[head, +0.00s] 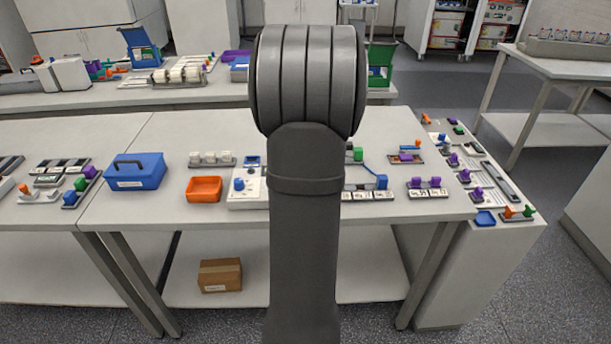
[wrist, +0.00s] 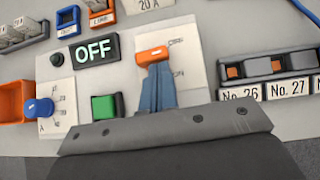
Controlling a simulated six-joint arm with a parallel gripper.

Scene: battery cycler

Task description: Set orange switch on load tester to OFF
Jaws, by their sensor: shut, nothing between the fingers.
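In the wrist view, the orange switch (wrist: 152,54) sits on a white plate on the load tester (wrist: 205,35). Small tilted lettering lies to the right of the switch, too small to read surely. A dark display (wrist: 95,50) to its left shows OFF in pale green letters. My gripper (wrist: 154,68) is shut and empty, its blue-grey fingertips just below the orange switch in the picture. I cannot tell if they touch it. In the head view, my arm covers the switch and my gripper; only the left part of the load tester (head: 246,190) shows.
In the wrist view, a blue knob (wrist: 40,107) and a green button (wrist: 105,106) lie left of my fingers. Slots labelled No. 26 and No. 27 (wrist: 286,88) are at right. An orange tray (head: 204,189) and blue box (head: 136,171) stand left of the tester.

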